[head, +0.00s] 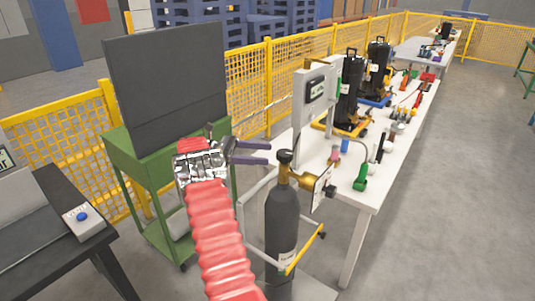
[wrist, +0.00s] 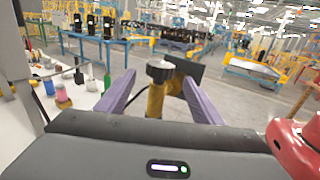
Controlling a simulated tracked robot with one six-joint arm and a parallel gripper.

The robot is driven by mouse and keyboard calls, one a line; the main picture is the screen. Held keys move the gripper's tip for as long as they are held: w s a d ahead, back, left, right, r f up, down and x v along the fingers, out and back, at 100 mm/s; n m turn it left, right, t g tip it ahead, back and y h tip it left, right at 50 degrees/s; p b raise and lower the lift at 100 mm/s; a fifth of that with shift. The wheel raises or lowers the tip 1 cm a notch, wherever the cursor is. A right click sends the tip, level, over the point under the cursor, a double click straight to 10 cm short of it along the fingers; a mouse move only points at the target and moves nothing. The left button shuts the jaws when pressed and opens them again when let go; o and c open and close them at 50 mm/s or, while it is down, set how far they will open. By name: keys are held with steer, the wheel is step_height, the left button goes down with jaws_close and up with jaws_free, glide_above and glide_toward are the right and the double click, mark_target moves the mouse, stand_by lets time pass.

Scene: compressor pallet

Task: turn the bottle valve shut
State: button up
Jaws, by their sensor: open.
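A dark grey gas bottle (head: 282,222) stands upright in a trolley in the head view. On its brass neck sits the black round bottle valve knob (head: 284,155). My gripper (head: 268,153) is open, its two purple fingers pointing right toward the valve, with the knob just past the fingertips. In the wrist view the black knob (wrist: 160,70) and its brass stem (wrist: 156,100) appear between the spread fingers of my gripper (wrist: 156,88). The fingers do not appear to touch the knob. A brass regulator with a dark gauge extends to the right of the valve.
A white table (head: 366,187) behind the bottle holds a green bottle (head: 361,178) and several small items. A grey panel (head: 316,95) stands on it. A green cabinet (head: 150,190) is at left. Yellow fencing (head: 255,90) runs behind. Floor at right is clear.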

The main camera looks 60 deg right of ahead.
step_height(320, 180, up, 5)
steer(key=a+n+h, duration=0.1)
steer(key=a+h, duration=0.1)
steer(key=a, duration=0.1)
steer(key=n+t+h, duration=0.5)
steer(key=h, duration=0.1)
glide_toward(292, 152)
steer(key=shift+w+a, duration=0.6)
steer(key=shift+w, duration=0.5)
steer(key=shift+f, duration=0.25)
steer(key=shift+s+d, duration=0.1)
steer(key=shift+d, duration=0.05)
steer(key=x, duration=1.3)
steer(key=shift+s+d+f, duration=0.15)
steer(key=shift+s, duration=0.1)
steer(key=shift+c, duration=0.2)
steer(key=c, duration=1)
